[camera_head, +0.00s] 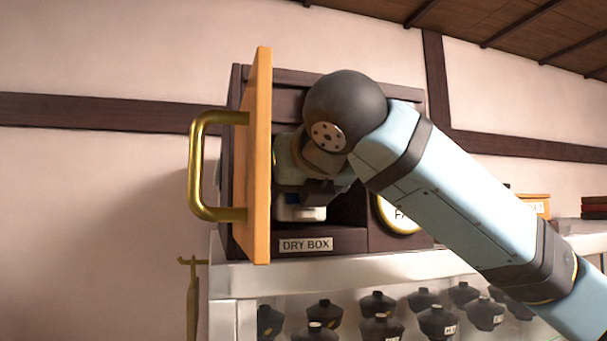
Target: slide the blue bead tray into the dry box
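The dry box (307,244) is a dark wooden cabinet on a pale shelf, with a "DRY BOX" label on its lower front edge. Its orange door (260,160) stands open, swung out toward me, with a brass handle (197,165) on its left. My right arm comes in from the right, and my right gripper (312,192) is at the box opening, just right of the door. Its fingers are mostly hidden by my own wrist. A small pale piece with a dark blue patch (300,205) shows below it; I cannot tell whether this is the bead tray. My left gripper is out of view.
A round brass-rimmed dial (400,214) sits on the cabinet's right part, partly behind my arm. Several dark jars (380,303) stand below the shelf top (330,272). An orange box (536,205) and dark stacked items (594,207) are at the right.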

